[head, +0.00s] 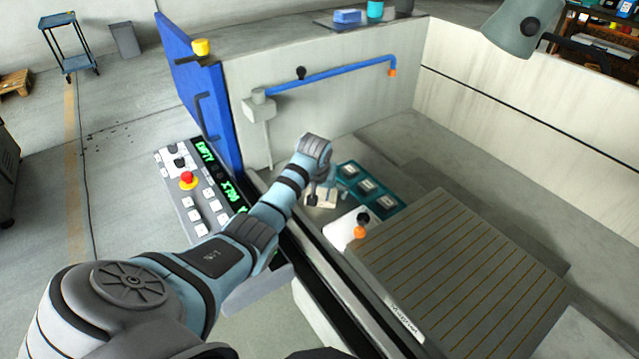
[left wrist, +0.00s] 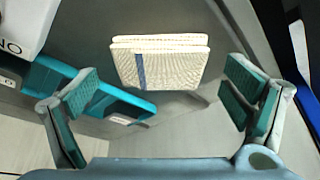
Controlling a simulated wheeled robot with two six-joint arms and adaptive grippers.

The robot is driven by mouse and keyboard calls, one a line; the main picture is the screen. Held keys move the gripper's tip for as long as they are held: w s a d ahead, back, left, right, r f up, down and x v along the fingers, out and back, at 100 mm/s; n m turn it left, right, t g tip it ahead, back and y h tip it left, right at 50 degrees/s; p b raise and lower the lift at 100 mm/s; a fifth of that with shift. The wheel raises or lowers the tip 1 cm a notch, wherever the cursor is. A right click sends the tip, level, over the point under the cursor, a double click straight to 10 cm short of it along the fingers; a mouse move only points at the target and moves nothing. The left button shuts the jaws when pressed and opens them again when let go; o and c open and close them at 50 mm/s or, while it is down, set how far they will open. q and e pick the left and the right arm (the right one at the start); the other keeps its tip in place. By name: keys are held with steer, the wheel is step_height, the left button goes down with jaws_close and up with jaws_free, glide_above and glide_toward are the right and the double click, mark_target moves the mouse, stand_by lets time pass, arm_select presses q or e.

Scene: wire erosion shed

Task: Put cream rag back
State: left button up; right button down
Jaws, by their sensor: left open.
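The cream rag (left wrist: 158,68) is a folded, textured cloth with a blue stripe. In the left wrist view it lies on a grey surface, ahead of and between my spread fingers. In the head view the cream rag (head: 321,200) shows just below my left gripper (head: 325,188), partly covered by it. My left gripper (left wrist: 165,92) is open with nothing between its teal pads, and the rag looks apart from both fingers. My right gripper is in neither view.
A teal tray (head: 346,170) with white pieces in its compartments lies right beside the gripper. A white block (head: 340,232) with black and orange knobs stands nearer the slatted table (head: 460,270). A blue panel (head: 205,95) and a control panel (head: 205,205) stand left of my arm.

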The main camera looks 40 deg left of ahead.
arm_select(q)
steer(key=p+v, duration=0.2)
steer(key=v, duration=0.9)
